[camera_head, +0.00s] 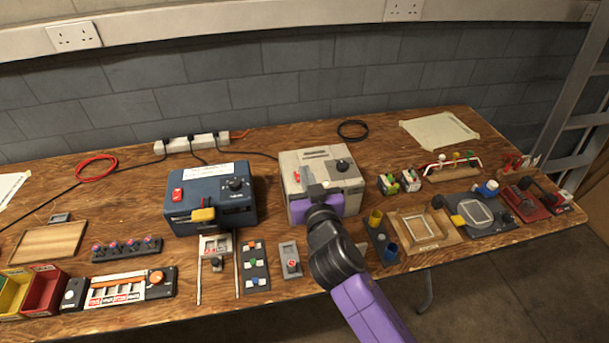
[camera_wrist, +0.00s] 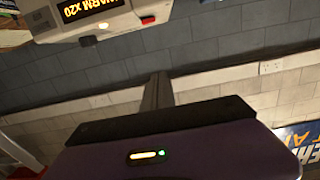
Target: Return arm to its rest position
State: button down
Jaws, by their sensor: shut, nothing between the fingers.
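My purple and black arm reaches up from the bottom of the head view. My gripper (camera_head: 317,189) is in front of the beige charger box (camera_head: 312,160) and hides part of its front face. I cannot tell from the head view whether it touches the box. In the wrist view my gripper (camera_wrist: 158,84) shows as dark fingers together, with nothing between them. A beige device with a lit orange display (camera_wrist: 92,10) is at the top left there, apart from the fingers.
A blue charger box (camera_head: 212,208) stands left of my gripper. Cups (camera_head: 376,218) and a wooden frame (camera_head: 428,228) lie close on the right of my arm. Small boards and a grey switch block (camera_head: 289,262) lie at the front left.

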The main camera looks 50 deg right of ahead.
jog(key=shift+s+a+r, duration=0.1)
jog(key=shift+s, duration=0.1)
jog(key=s+a+r+n+t+y, duration=0.2)
jog(key=s+a+n+t+y, duration=0.3)
jog(key=s+a, duration=0.6)
jog(key=s+a+f+n+g+y, duration=0.1)
jog(key=s+a, duration=0.3)
jog(key=s, duration=0.7)
jog(key=s+a+g+y, duration=0.3)
jog(key=s+a, duration=0.1)
jog(key=s, duration=0.7)
jog(key=shift+a+f+n, duration=0.2)
jog(key=shift+f+n, duration=0.2)
